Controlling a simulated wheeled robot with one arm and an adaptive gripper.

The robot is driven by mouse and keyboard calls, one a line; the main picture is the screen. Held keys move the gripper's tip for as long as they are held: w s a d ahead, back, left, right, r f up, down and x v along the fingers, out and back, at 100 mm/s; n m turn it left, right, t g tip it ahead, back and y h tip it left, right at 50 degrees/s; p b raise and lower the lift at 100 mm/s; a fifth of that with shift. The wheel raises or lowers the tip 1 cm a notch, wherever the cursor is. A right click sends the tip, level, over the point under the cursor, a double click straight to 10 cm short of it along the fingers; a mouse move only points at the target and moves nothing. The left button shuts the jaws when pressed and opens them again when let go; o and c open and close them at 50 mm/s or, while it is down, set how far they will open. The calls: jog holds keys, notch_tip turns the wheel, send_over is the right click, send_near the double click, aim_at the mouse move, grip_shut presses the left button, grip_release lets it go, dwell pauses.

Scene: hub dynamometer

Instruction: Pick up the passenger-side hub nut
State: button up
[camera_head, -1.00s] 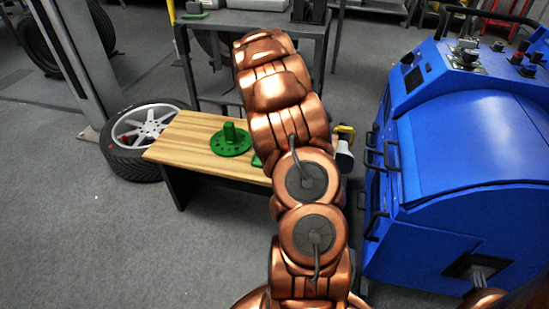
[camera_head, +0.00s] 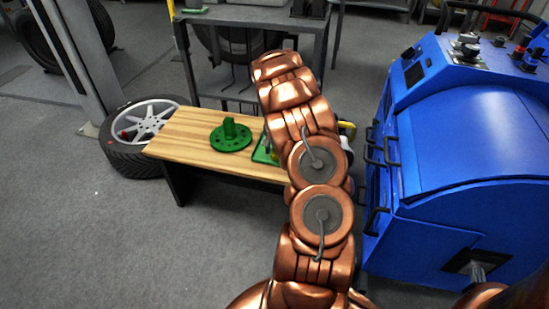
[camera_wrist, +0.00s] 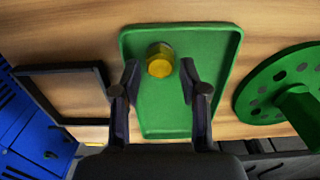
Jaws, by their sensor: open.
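One brass-yellow nut (camera_wrist: 160,60) sits near one end of a green tray (camera_wrist: 165,120) in the wrist view. No mark shows which side's hub nut it is. My gripper (camera_wrist: 159,73) is open over the tray, with one dark finger on each side of the nut and visible gaps between. I cannot tell how high the fingertips are above the tray. In the head view the tray's left edge (camera_head: 261,152) shows beside my arm, which hides my gripper; the nut is not clear there.
The tray lies on a wooden bench (camera_head: 185,140). A green flanged hub (camera_head: 230,137) stands beside it. A black rectangular frame (camera_wrist: 60,68) lies on the tray's other side. The blue dynamometer (camera_head: 455,150) stands right of the bench, a wheel (camera_head: 140,135) at its left.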

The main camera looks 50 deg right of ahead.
notch_tip(320, 180, down, 2)
jog(key=shift+f, duration=0.1)
jog(key=shift+c, duration=0.3)
grip_shut()
